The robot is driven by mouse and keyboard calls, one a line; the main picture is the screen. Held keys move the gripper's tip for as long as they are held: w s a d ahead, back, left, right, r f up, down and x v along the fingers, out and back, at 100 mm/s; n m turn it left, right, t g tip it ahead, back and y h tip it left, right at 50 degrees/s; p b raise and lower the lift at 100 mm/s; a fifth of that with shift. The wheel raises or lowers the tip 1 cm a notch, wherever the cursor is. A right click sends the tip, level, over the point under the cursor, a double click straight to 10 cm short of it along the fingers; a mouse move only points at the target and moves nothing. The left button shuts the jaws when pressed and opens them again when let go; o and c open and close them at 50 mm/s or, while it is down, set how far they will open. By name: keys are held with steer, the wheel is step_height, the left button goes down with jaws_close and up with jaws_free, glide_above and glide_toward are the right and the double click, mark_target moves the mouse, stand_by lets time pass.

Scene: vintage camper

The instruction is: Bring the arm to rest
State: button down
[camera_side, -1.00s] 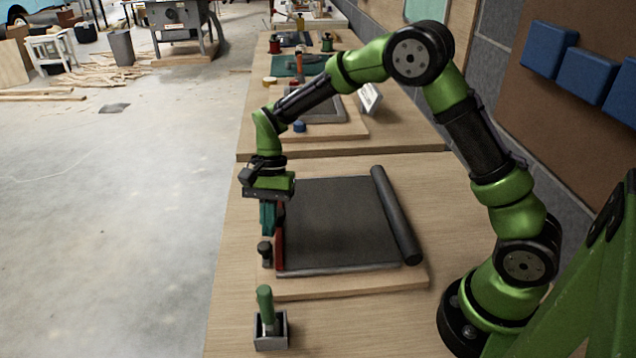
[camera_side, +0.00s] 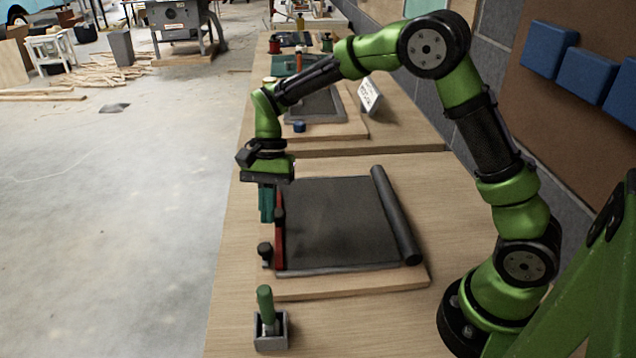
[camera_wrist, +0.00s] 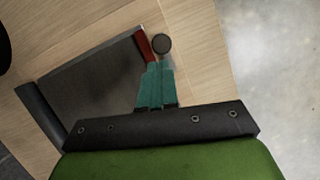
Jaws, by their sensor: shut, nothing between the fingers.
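My gripper (camera_side: 267,203) hangs at the left end of my green arm, its teal fingers closed together with nothing between them. In the side view it is above the left edge of the dark sheet (camera_side: 340,225), near a red strip (camera_side: 279,235) and a black knob (camera_side: 265,250). In the wrist view the closed fingertips (camera_wrist: 155,66) point toward the red strip (camera_wrist: 146,45) and the round dark knob (camera_wrist: 161,43). Whether the fingers touch the strip cannot be told.
A dark roll (camera_side: 397,215) lies along the sheet's right side on a wooden board (camera_side: 350,287). A green-handled tool stands in a small grey holder (camera_side: 270,338) at the front. Blue blocks (camera_side: 585,72) are on the right wall. The bench left of the holder is narrow.

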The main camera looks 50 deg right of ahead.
steer(key=v, duration=0.5)
steer(key=s+d+r+n+t+h, duration=0.1)
steer(key=s+d+r+n+t, duration=0.2)
steer(key=s, duration=0.7)
steer(key=s+d+r+n+t, duration=0.3)
steer(key=s+r+t, duration=0.3)
steer(key=s, duration=0.3)
steer(key=shift+s+r+n+t+h, duration=0.3)
steer(key=shift+s+n+h, duration=0.1)
steer(key=shift+n, duration=0.4)
